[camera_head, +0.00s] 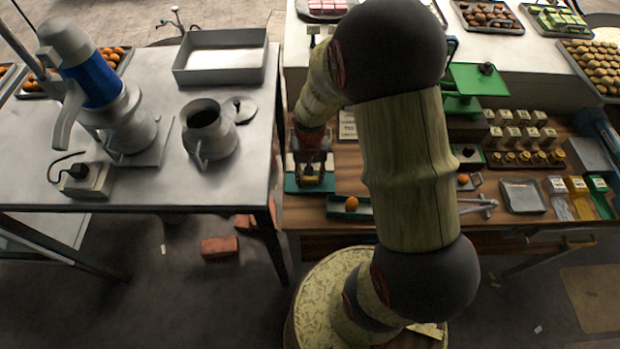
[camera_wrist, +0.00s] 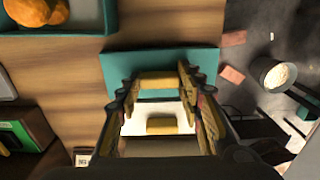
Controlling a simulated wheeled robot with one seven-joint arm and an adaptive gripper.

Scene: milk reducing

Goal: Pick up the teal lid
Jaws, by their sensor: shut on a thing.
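The teal lid (camera_wrist: 140,62) is a flat rectangular plate at the wooden counter's left edge. In the wrist view, a white part with yellow bars (camera_wrist: 157,81) shows over it, between my fingers. My gripper (camera_wrist: 158,88) is above the lid, with its two fingers on either side of this yellow and white part and shut on it. In the head view, my gripper (camera_head: 311,178) points down at the lid (camera_head: 292,185), and my arm hides part of the counter. I cannot tell whether the lid is raised.
A teal tray (camera_head: 335,207) with an orange fruit (camera_head: 351,204) lies just right of the lid. A grey metal table (camera_head: 240,150) with a milk can (camera_head: 208,130) stands left, beyond a gap. Red bricks (camera_head: 219,246) lie on the floor. Small goods crowd the counter's right.

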